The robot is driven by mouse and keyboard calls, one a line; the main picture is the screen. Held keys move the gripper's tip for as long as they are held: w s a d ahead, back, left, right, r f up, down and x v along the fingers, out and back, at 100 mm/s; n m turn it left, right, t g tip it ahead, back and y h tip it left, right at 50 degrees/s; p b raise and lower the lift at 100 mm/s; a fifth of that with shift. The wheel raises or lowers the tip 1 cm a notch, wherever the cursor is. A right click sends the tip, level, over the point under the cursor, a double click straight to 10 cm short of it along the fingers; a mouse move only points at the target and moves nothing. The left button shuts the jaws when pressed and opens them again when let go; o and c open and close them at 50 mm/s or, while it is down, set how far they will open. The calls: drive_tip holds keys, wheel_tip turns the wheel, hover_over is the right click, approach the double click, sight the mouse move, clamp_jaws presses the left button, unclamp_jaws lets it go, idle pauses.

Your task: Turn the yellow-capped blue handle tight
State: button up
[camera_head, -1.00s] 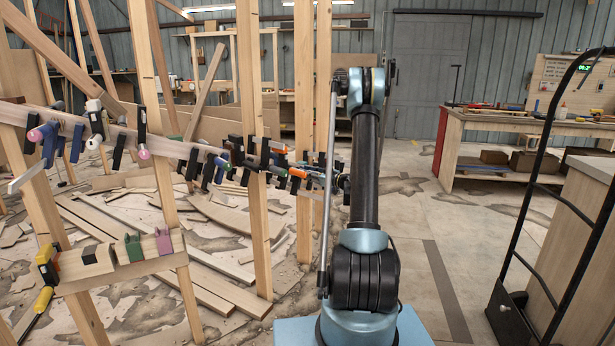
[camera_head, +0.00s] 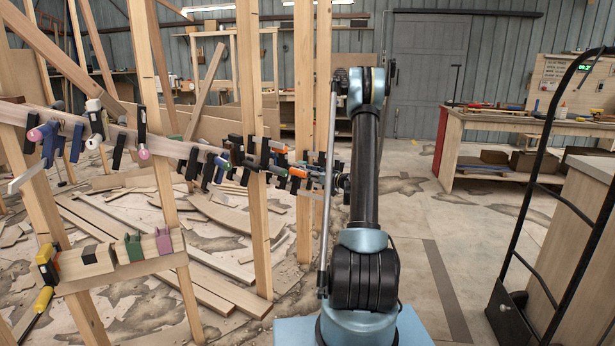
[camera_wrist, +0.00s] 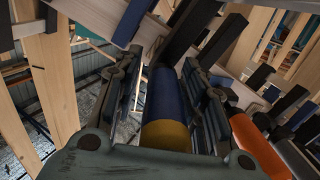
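The blue handle (camera_wrist: 163,88) with its yellow cap (camera_wrist: 166,135) lies lengthwise between the two fingers of my gripper (camera_wrist: 170,95) in the wrist view. The cap is at the palm end. The fingers flank the handle on both sides, with a narrow bright gap on its left, so my gripper looks open around it. Contact on the right side is unclear. In the head view my gripper (camera_head: 340,181) is small beside the clamp row and partly hidden by my arm; I cannot make out the yellow-capped handle there.
An orange-handled clamp (camera_wrist: 256,145) sits close to the right of my gripper. Several other clamps line the curved wooden stringer (camera_head: 170,147). Upright wooden posts (camera_head: 250,130) stand near it. A hand truck (camera_head: 550,190) and a workbench (camera_head: 480,125) stand at the right.

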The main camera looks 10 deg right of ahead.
drive_tip(key=shift+s, duration=0.1)
drive_tip(key=v, duration=1.2)
drive_tip(key=v, duration=0.6)
drive_tip(key=shift+s+d, duration=0.2)
drive_tip(key=shift+s, duration=0.05)
idle(0.5)
